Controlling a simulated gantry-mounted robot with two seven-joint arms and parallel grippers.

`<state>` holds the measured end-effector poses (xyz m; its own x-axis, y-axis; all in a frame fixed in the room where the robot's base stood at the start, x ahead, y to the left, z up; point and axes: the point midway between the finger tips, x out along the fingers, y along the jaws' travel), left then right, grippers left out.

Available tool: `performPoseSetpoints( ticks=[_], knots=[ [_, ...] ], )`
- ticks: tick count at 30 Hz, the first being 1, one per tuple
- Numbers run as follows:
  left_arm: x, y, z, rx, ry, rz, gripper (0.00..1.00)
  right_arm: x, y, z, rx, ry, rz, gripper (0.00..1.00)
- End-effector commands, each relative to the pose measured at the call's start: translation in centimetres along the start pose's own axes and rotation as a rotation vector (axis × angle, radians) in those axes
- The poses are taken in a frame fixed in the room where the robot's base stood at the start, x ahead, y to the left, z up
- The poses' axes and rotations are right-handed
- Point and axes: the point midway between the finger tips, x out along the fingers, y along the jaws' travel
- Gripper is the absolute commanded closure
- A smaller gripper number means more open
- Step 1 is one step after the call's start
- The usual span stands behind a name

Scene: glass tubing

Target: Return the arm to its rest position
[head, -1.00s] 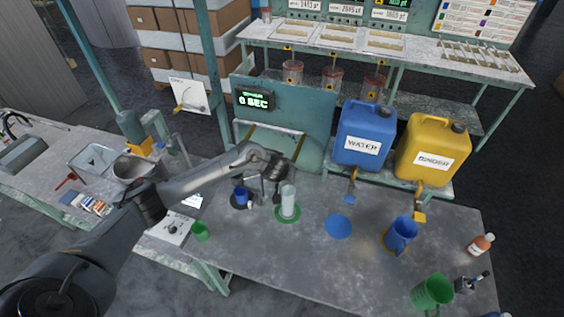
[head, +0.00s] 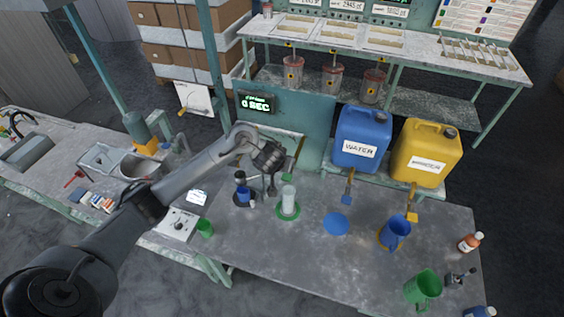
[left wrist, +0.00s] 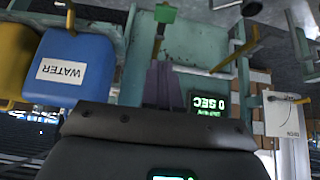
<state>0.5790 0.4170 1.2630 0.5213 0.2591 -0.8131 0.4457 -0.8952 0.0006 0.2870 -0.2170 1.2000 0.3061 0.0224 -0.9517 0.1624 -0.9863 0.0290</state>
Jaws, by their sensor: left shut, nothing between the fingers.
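My left arm reaches in from the left in the head view. Its gripper (head: 271,186) hangs over the table between a dark stand with a blue cup (head: 243,194) and a clear cylinder (head: 289,199) on a green disc. The gripper is shut and empty. In the left wrist view the gripper's dark fingers (left wrist: 163,88) show close together, with the green timer display beside them. My right gripper does not show in either view.
A blue WATER jug (head: 362,137) and a yellow jug (head: 426,153) stand at the table's back. The front middle is clear.

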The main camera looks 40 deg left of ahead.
Motion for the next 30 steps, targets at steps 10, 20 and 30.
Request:
performPoseSetpoints(
  ticks=[10, 20, 30],
  knots=[
    [-0.1, 0.0, 0.0, -0.001, 0.000, 0.000, 1.00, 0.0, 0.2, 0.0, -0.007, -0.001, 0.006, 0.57],
    [1.1, -0.4, 2.8, 0.012, -0.046, -0.012, 1.00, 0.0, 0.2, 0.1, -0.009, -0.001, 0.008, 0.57],
    [3.6, 3.5, 23.0, 0.010, -0.323, 0.067, 1.00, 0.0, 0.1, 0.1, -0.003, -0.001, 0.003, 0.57]
  ],
)
